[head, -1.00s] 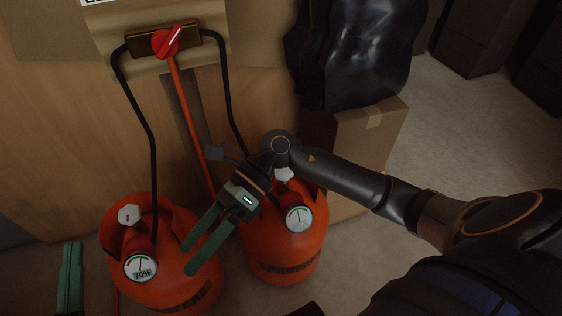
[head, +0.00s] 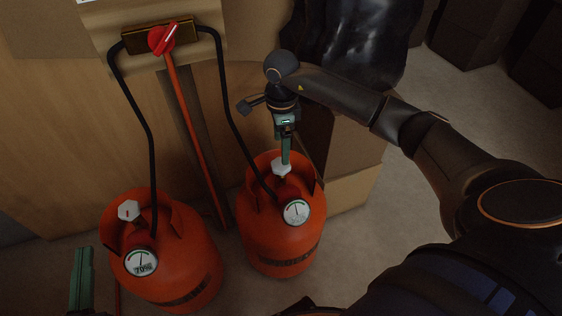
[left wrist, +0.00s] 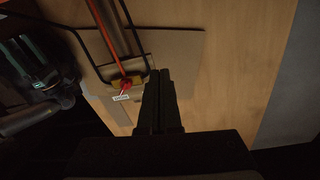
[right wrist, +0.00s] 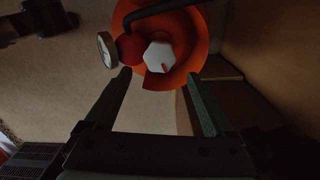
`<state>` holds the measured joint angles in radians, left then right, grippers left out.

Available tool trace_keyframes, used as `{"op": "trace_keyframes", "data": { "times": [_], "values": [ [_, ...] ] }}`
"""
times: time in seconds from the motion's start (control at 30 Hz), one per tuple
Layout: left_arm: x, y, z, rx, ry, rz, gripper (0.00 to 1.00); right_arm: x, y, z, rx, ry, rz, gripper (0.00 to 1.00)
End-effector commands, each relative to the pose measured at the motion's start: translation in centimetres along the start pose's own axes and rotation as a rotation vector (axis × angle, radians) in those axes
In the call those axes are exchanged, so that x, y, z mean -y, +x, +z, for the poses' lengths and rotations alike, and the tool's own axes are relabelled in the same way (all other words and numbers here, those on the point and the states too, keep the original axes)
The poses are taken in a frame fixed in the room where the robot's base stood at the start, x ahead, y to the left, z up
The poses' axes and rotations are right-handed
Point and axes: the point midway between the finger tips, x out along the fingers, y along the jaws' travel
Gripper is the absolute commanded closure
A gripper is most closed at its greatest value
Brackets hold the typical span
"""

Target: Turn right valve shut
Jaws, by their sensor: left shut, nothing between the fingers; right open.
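The right valve is a white knob (head: 281,170) on top of the right orange gas bottle (head: 270,240). In the right wrist view the white six-sided knob (right wrist: 158,57) lies just beyond the fingertips, between their lines. My right gripper (head: 284,160) is open and points down at the knob from above; in the head view one finger overlaps it, and I cannot tell whether they touch. My left gripper (head: 82,262) is shut and empty at the lower left; its shut fingers show in the left wrist view (left wrist: 160,85).
The left orange bottle (head: 170,255) has its own white knob (head: 129,210). Black hoses rise to a brass manifold (head: 160,33) with a red lever (head: 162,40). A cardboard box (head: 355,190) and black bag (head: 355,35) stand close behind the right bottle.

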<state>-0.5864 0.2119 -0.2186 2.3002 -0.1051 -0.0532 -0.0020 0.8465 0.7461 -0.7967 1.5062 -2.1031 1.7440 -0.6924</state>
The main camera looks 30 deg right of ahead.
Motion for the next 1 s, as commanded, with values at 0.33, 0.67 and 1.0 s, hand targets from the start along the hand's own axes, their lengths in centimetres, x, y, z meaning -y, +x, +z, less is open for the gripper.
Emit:
{"op": "trace_keyframes", "data": {
  "times": [0.33,0.67,1.0],
  "values": [
    [0.3,-0.4,-6.8,-0.277,0.082,0.001,1.00,-0.1,5.5,0.1,0.002,-0.001,0.002,0.11],
    [0.3,-0.9,-8.9,-0.363,0.107,0.004,1.00,0.0,6.9,0.1,0.002,-0.001,0.000,0.11],
    [0.3,-0.9,-8.9,-0.363,0.106,0.003,1.00,0.0,6.8,0.1,0.002,-0.001,0.000,0.27]
  ]
}}
